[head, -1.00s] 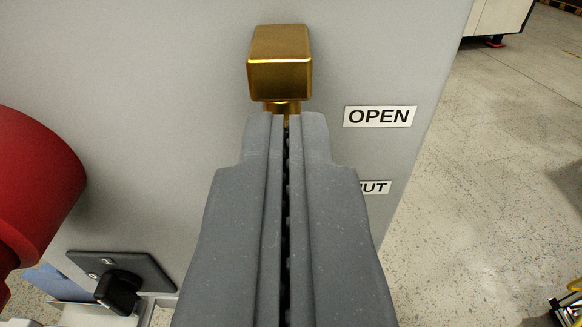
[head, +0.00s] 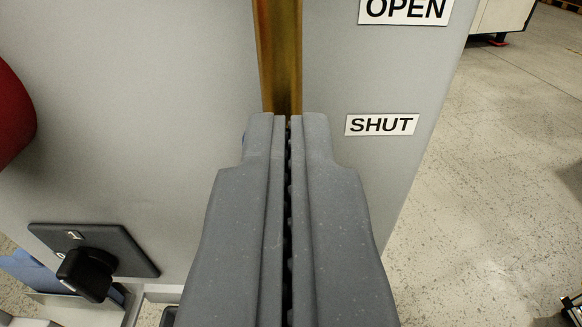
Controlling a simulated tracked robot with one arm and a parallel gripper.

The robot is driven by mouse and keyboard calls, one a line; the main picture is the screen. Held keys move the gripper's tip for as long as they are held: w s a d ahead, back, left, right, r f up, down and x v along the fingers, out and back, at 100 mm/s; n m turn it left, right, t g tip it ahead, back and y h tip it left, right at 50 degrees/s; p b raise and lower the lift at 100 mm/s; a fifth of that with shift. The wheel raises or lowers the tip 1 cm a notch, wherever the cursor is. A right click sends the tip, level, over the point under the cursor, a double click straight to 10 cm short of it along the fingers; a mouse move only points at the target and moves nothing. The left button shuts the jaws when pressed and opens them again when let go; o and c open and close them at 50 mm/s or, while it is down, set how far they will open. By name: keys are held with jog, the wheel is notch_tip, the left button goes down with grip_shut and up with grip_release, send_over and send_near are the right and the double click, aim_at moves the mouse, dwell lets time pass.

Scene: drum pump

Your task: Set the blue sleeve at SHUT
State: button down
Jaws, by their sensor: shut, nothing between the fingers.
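A brass bar (head: 278,55) runs upright down the grey panel, and its lower part is hidden behind my gripper. My gripper (head: 287,118) is shut and empty, with its tips in front of the bar at about the height of the SHUT label (head: 382,125). I cannot tell whether the tips touch the bar. The OPEN label (head: 405,10) is higher up, cut by the top edge.
A red rounded part (head: 14,115) is at the left edge. A black knob (head: 88,274) on a dark plate (head: 120,245) sits at the lower left of the grey panel (head: 160,130). Open concrete floor (head: 490,180) lies to the right.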

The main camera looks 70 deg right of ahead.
jog(key=shift+s+f, duration=0.1)
jog(key=shift+f, duration=0.1)
notch_tip(320, 180, up, 5)
jog(key=p, duration=0.3)
jog(key=b+v, duration=0.2)
jog(key=v, duration=0.8)
jog(key=shift+a+f+b, duration=0.25)
jog(key=shift+f+b, duration=0.05)
jog(key=shift+b, duration=0.1)
